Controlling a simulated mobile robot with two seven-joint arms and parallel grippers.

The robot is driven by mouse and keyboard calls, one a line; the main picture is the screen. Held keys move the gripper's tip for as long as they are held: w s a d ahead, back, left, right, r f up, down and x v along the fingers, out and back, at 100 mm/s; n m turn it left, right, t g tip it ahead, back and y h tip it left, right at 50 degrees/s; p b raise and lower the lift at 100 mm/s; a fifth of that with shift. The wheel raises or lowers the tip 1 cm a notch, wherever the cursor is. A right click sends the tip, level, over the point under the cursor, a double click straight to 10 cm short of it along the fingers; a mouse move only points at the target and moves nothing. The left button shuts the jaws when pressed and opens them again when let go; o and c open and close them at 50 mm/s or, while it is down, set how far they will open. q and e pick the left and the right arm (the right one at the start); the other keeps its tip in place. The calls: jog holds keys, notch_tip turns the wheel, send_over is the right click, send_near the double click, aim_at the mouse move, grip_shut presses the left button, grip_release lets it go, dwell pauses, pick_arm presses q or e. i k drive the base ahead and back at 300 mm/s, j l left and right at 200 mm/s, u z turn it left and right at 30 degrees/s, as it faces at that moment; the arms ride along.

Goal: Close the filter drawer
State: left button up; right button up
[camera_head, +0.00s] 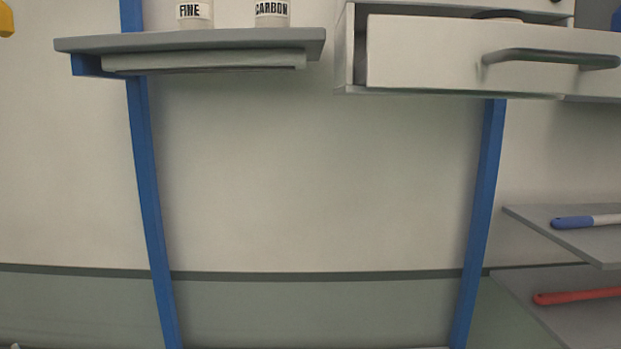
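The filter drawer (430,52) is at the upper right, with a pale front and a long grey bar handle (550,59). Its front stands out from the cabinet (350,50), so the drawer is open. A dark rounded thing (497,14) shows just over the top edge of the drawer front; most of it is hidden. The right end of the drawer is cut off by the picture edge. Neither of my grippers is in view.
A grey shelf (190,41) at the upper left bears canisters marked FINE (194,12) and CARBON (271,12). Blue posts (147,180) (482,200) run down the wall. Lower right shelves (590,240) hold a blue-handled tool (574,223) and a red-handled tool (575,297). The middle is clear.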

aim_at(404, 52)
jog(key=k+l, duration=0.1)
jog(key=k, duration=0.35)
jog(key=k+l, duration=0.1)
jog(key=k, duration=0.4)
